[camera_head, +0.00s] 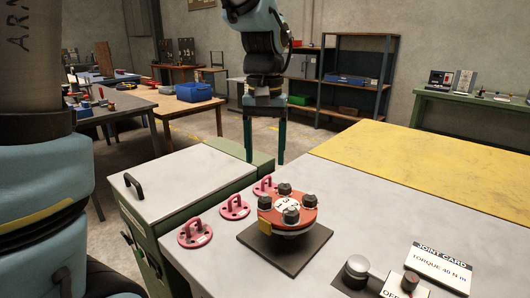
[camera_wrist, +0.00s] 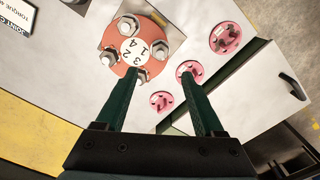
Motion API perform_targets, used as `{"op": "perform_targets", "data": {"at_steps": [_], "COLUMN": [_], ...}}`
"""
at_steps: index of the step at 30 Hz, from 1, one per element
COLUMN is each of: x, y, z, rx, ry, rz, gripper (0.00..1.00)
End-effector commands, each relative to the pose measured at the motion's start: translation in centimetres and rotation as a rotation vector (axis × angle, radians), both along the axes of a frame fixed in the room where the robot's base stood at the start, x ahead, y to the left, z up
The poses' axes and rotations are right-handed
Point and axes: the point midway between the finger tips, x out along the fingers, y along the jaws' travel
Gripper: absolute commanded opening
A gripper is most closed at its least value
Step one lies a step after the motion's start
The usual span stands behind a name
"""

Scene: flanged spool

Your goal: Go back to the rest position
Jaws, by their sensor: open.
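My gripper (camera_head: 264,158) is open and empty, pointing down in the upper middle of the head view. It hangs apart from everything, with its two dark green fingers spread. The fingers also show in the wrist view (camera_wrist: 158,72), with nothing between them. The flanged spool has an orange-red top flange (camera_head: 266,211) with several dark bolt heads and a white numbered centre disc. It stands on a dark square plate (camera_head: 286,257). In the wrist view, the flange (camera_wrist: 113,43) lies at upper left, partly covered by a finger.
Three pink discs with handles, one of them the nearest (camera_head: 195,233), lie left of the spool on the grey tabletop. A joint card (camera_head: 440,266) and a dark panel with knobs stand front right. A yellow mat (camera_head: 430,170) covers the back right. A grey-topped cabinet (camera_head: 185,175) adjoins the left.

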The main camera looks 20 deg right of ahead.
Motion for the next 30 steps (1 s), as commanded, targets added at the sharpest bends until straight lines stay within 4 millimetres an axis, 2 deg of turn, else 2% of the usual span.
{"op": "perform_targets", "data": {"at_steps": [8,10,12,14,17,18,21,24,27,30], "x": [0.0,0.2,0.8,1.6,3.0,3.4,3.7,3.2,2.4,1.7], "y": [0.0,0.4,1.6,3.5,8.1,10.2,15.4,19.7,22.7,24.5], "z": [0.0,-0.2,-0.7,-1.6,-3.6,-4.4,-6.4,-8.1,-9.3,-10.0], "rx": [0.000,0.000,-0.004,-0.009,-0.021,-0.027,-0.037,-0.042,-0.044,-0.043], "ry": [0.000,0.000,-0.005,-0.011,-0.027,-0.038,-0.064,-0.090,-0.113,-0.125], "rz": [0.000,0.007,0.028,0.057,0.128,0.159,0.234,0.298,0.346,0.374], "gripper": [0.70,0.70,0.70,0.70,0.70,0.70,0.70,0.70,0.70,0.70]}}
